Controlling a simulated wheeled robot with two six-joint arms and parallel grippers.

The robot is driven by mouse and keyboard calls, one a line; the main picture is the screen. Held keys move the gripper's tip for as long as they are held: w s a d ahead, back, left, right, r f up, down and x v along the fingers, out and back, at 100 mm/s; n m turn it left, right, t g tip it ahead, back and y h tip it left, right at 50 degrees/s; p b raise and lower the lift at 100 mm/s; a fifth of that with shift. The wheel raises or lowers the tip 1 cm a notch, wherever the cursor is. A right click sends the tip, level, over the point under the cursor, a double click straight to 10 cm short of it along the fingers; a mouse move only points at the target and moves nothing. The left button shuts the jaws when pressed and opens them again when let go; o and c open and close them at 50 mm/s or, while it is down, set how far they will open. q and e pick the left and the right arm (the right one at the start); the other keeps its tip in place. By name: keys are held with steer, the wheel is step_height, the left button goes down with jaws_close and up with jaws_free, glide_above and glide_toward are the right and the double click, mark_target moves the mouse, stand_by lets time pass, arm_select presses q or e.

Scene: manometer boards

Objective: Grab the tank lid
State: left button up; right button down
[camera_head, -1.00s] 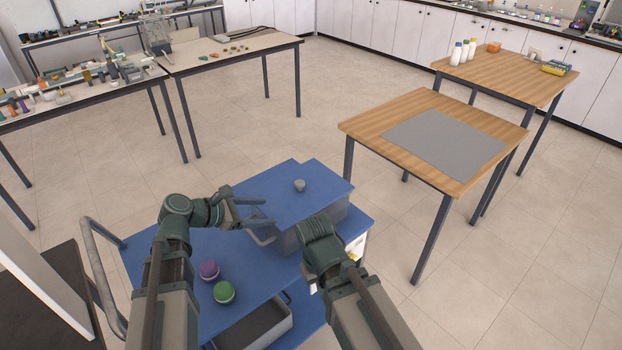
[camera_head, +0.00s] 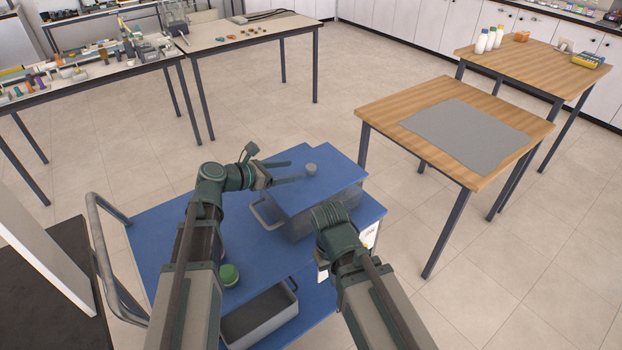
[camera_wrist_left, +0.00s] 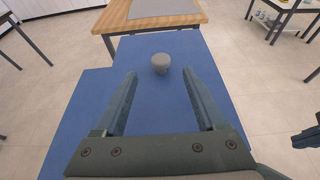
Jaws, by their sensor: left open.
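The tank lid (camera_head: 325,180) is a flat blue plate with a small grey knob (camera_head: 311,168), lying on a see-through grey tank (camera_head: 330,212) on the blue cart. My left gripper (camera_head: 297,170) is open and empty, its fingers reaching over the lid toward the knob. In the left wrist view the knob (camera_wrist_left: 161,63) shows between and just beyond the two fingertips (camera_wrist_left: 160,74), apart from both. My right arm's wrist (camera_head: 335,218) is at the tank's near right side; its fingers are hidden.
The blue cart (camera_head: 160,235) carries a green ball-like item (camera_head: 229,275), with a grey bin (camera_head: 262,312) lower down. A wooden table (camera_head: 385,105) with a grey mat (camera_head: 465,133) stands beyond on the right. Cluttered benches (camera_head: 90,72) stand at the back left.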

mark_target(307, 168)
arm_select(q)
steer(key=shift+b+x, duration=0.8)
steer(key=shift+x, duration=1.55)
steer(key=shift+w+d+f, duration=0.15)
steer(key=shift+d, duration=0.2)
jaws_close()
